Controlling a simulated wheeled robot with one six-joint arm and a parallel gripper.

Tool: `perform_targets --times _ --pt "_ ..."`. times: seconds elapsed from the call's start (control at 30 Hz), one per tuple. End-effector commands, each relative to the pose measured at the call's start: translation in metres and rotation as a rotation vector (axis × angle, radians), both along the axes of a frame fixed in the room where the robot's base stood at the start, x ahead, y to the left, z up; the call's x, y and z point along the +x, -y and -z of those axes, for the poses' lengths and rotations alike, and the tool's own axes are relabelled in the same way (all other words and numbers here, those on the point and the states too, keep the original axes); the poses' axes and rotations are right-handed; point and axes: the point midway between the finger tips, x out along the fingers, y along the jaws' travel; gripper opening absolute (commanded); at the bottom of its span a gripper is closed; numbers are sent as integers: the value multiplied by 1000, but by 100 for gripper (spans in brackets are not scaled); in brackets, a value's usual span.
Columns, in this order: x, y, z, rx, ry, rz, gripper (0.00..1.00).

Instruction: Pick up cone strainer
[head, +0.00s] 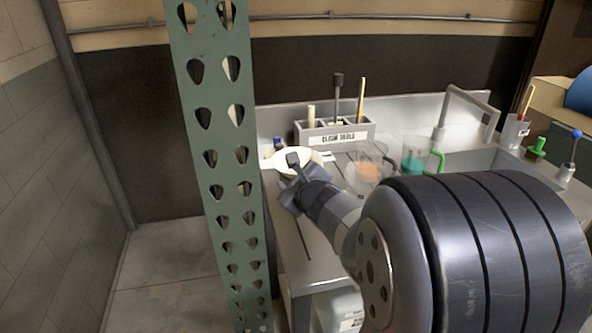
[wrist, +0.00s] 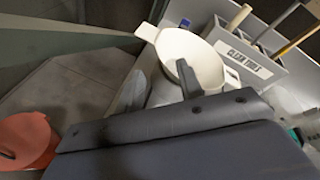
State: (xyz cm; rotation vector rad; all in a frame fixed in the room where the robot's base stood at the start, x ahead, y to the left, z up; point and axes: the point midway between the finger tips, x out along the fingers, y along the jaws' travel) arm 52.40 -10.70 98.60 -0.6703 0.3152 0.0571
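The cone strainer, a white wide-rimmed bowl shape with a small handle tab, sits at the left end of the steel counter in the head view (head: 311,155). It also shows at the top centre of the wrist view (wrist: 188,46). My gripper (wrist: 162,84) is at its near rim. The fingers are apart, with a pale surface showing between them. The right fingertip overlaps the rim in the picture; I cannot tell whether it touches. In the head view my gripper (head: 293,166) covers part of the strainer. Its lower cone is mostly hidden.
A grey tool holder (head: 335,133) with upright handles stands behind the strainer. Clear beakers (head: 368,172) and a green-handled jug (head: 415,158) stand to the right. A perforated green post (head: 218,150) rises close on the left. An orange-red round object (wrist: 25,140) is low left.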

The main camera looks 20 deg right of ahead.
Motion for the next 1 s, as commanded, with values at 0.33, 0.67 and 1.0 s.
perform_targets --times 0.33,0.67,1.0 --pt "25 1 8 0 -3 0 36" --pt "63 3 17 0 -2 0 36" --pt "68 3 19 -1 0 1 35"
